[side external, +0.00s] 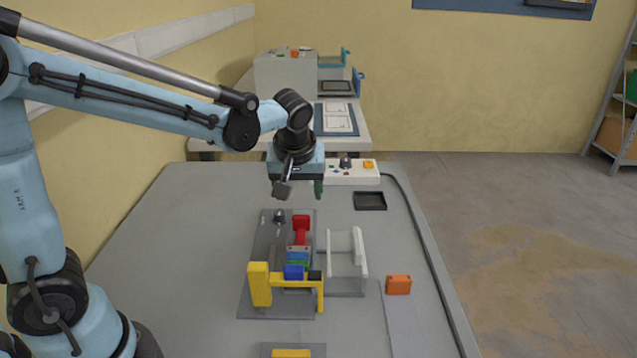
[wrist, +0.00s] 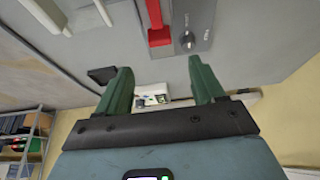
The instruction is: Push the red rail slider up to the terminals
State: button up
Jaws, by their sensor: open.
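The red rail slider (side external: 301,228) sits on a grey board (side external: 262,245), with its wide red end at the far side. Its red body also shows at the top of the wrist view (wrist: 158,32). Blue and green blocks (side external: 297,258), which look like the terminals, sit on the board just nearer the camera than the slider. My gripper (side external: 301,190) hangs above and beyond the board's far end, apart from the slider. Its green fingers (wrist: 160,70) are spread in the wrist view with nothing between them. In the side view one finger is largely hidden.
A yellow bracket (side external: 261,284) stands at the board's near end, and a dark knob (side external: 279,216) is left of the slider. A white frame (side external: 357,255) stands close on the right. An orange block (side external: 398,285) and black tray (side external: 370,201) lie farther right. The table's left is clear.

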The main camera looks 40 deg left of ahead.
aim_at(301, 216)
jog(key=x, duration=1.1)
